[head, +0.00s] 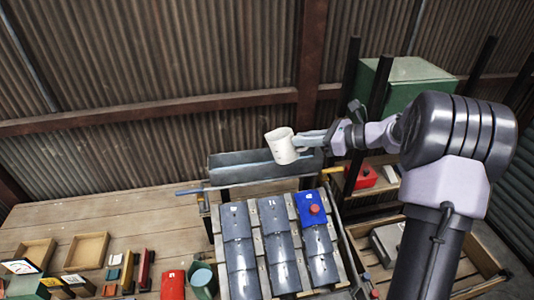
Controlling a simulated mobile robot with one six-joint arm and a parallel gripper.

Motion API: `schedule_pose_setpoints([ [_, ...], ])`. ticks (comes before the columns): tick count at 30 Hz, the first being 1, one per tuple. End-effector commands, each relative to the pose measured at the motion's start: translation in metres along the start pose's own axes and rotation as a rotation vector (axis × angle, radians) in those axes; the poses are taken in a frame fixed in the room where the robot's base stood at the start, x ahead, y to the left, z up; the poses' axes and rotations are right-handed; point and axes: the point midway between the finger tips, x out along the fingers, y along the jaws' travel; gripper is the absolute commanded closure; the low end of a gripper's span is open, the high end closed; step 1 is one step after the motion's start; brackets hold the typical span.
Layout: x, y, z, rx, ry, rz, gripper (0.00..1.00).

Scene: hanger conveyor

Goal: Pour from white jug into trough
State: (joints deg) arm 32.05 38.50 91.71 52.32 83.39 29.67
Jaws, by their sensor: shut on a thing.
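The white jug (281,147) is held up by my gripper (303,140), which is shut on its right side, where the handle seems to be. The jug is slightly tilted, and its contents cannot be seen. It hangs in front of the long grey trough (230,174) and overlaps its right half in the head view. I cannot tell exactly how high the jug is above the trough. No stream of liquid shows. Part of the trough is hidden behind the jug.
Rows of grey tiles with one blue tile (312,208) lie on a rack in front of the trough. A green pitcher (201,278), a red can (172,285) and wooden trays (87,251) stand on the bench. A green box (408,70) is behind my arm. The bench left of the trough is mostly clear.

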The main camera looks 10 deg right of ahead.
Motion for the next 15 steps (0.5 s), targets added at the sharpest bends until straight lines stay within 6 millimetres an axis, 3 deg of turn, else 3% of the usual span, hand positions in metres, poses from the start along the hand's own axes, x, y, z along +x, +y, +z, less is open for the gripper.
schedule_pose_setpoints([
  [15,-0.0017,-0.0004,0.006,-0.001,0.048,-0.002,1.0],
])
